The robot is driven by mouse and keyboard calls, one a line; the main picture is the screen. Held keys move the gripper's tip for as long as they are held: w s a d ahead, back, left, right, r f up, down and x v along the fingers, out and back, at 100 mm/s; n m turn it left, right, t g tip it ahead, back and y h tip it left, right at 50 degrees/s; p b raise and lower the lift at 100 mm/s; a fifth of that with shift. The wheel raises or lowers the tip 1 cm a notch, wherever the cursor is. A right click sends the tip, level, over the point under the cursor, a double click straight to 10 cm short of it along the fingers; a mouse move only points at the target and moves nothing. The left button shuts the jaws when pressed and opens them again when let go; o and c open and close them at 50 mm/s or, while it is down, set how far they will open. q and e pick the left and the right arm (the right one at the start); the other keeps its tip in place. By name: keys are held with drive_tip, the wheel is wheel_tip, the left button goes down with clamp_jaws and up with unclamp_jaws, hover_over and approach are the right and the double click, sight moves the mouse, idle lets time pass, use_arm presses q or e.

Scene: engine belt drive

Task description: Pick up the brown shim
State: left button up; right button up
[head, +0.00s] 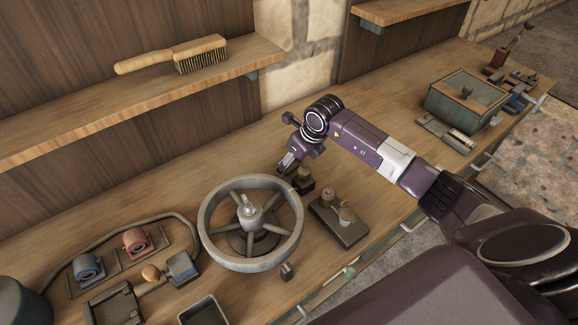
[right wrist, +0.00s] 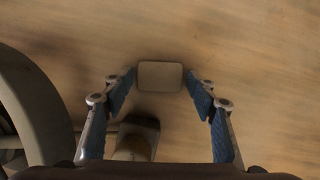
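A small rounded rectangular plate, grey-brown, shows in the right wrist view (right wrist: 160,76); it looks like the brown shim. It lies flat on the wooden bench or just above it; I cannot tell which. My right gripper (right wrist: 160,82) is open, with one blue-padded fingertip on each side of the plate and a narrow gap at both sides. In the head view my right gripper (head: 285,167) points down at the bench behind the spoked wheel, and the shim cannot be made out there. My left gripper is not in view.
A large spoked wheel (head: 208,225) stands close by on the left. A dark block with a brown knob (head: 303,181) sits right beside the gripper. A dark base with posts (head: 340,228) is nearer the front edge. Bench behind the gripper is clear.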

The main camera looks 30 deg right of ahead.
drive_tip(key=shift+w, duration=0.1)
drive_tip(key=c, duration=1)
drive_tip(key=shift+r, duration=0.2)
